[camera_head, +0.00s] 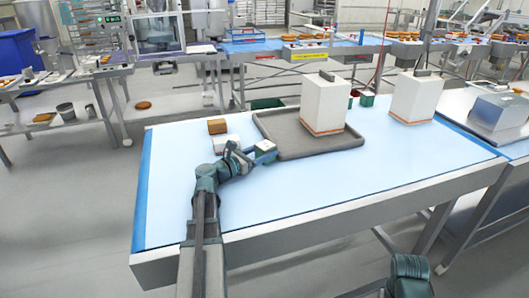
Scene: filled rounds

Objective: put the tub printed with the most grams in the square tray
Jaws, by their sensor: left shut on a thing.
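My left gripper (256,152) is shut on a small green-and-white tub (266,155) at the left front edge of the grey square tray (281,125). I cannot tell whether the tub is above the table or touching it. A white tub (222,144) stands left of the tray, partly behind my left gripper. A brown tub (217,126) stands behind the white one. The print on the tubs is too small to read. My right gripper does not show; only a teal part of my right arm is at the bottom right.
A tall white box (324,103) stands on the tray's right part. Another white box (414,98) is farther right on the table (330,187). Small green things (367,99) stand behind the tray.

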